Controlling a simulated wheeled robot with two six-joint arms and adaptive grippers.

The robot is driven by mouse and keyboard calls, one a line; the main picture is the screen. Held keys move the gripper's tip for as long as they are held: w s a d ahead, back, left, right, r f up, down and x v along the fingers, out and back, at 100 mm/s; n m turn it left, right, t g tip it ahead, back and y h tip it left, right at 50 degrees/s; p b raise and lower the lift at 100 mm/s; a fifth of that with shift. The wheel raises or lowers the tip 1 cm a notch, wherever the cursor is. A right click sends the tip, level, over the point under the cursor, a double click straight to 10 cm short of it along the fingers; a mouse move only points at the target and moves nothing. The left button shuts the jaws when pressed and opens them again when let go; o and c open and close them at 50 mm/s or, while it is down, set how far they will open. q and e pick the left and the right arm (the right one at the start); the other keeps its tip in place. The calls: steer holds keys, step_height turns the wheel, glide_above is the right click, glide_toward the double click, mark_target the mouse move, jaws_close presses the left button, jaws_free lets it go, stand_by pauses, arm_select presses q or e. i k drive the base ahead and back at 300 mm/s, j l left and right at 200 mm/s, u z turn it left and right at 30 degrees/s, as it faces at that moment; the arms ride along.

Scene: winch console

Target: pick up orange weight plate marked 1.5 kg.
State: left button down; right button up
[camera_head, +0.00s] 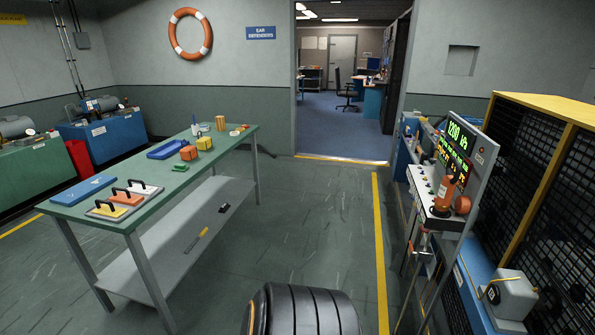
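Three handled weight plates stand in a row on a small tray (98,213) at the near left of the green table (72,214). The middle one is an orange plate (126,199) with a black handle on top. The front one is a yellow-orange plate (105,208), and the rear one is a white plate (145,189). Their markings are too small to read, so I cannot confirm 1.5 kg on any of them. Neither of my grippers is in view.
On the table are a blue mat (84,189), a blue tray (163,151), an orange cube (188,153) and a yellow cube (204,143). A grey lower shelf (165,240) holds small tools. A console (455,165) stands right. The floor (310,230) between is clear.

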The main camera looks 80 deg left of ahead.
mark_target(128, 198)
steer(key=u, duration=4.05)
steer(key=i+j, duration=0.15)
steer(key=i, duration=0.4)
steer(key=i+j, duration=0.15)
steer(key=i, duration=0.45)
